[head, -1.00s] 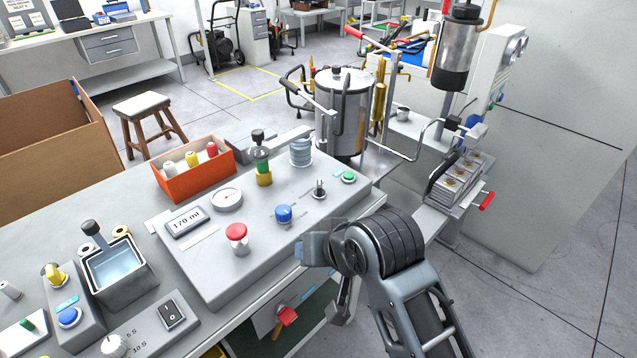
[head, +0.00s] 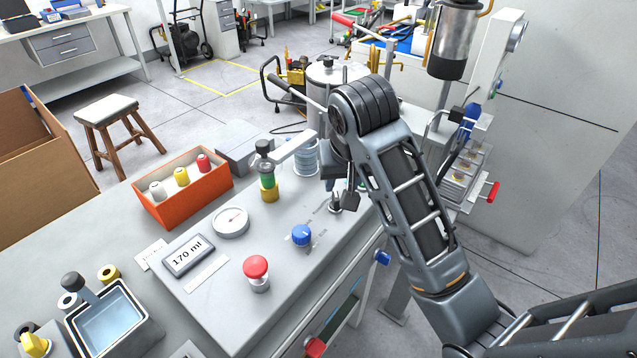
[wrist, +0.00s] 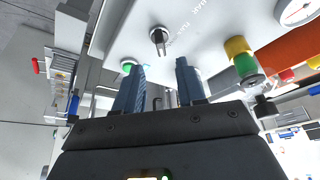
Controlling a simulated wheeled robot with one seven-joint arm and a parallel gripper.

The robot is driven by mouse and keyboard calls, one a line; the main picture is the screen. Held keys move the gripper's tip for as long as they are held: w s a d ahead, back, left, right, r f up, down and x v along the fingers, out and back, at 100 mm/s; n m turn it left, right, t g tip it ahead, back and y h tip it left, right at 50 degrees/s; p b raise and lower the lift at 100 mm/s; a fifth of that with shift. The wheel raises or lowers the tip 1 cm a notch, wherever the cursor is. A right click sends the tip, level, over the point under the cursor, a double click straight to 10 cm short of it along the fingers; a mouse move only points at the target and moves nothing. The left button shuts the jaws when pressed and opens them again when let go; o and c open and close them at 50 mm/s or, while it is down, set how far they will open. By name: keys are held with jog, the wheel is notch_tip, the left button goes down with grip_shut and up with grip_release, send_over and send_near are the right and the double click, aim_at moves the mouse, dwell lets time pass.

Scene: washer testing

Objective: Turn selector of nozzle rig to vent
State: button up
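The nozzle rig is a light grey box (head: 215,320) with a sloping top. Near its far right end stands a small metal selector (head: 336,203) with a dark lever. It also shows in the wrist view (wrist: 158,38), with small print beside it that I cannot read for certain. My gripper (wrist: 160,66) is open and empty in the wrist view. Its two fingers point towards the selector, which appears just beyond the gap between the fingertips, apart from them. In the head view my gripper (head: 346,192) is close above the selector and partly hidden by my wrist.
On the rig are a blue knob (head: 302,235), a red button (head: 256,268), a gauge (head: 231,221), a 170 ml display (head: 188,256) and a green and yellow nozzle post (head: 268,182). An orange bin (head: 186,206) stands behind. A metal tank (head: 322,78) is near my arm.

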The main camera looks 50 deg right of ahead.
aim_at(336, 196)
jog(key=b+x, duration=0.6)
jog(key=shift+w+d+r, duration=0.1)
jog(key=shift+w, duration=0.05)
jog(key=shift+x, duration=1)
jog(key=shift+c, duration=0.2)
grip_shut()
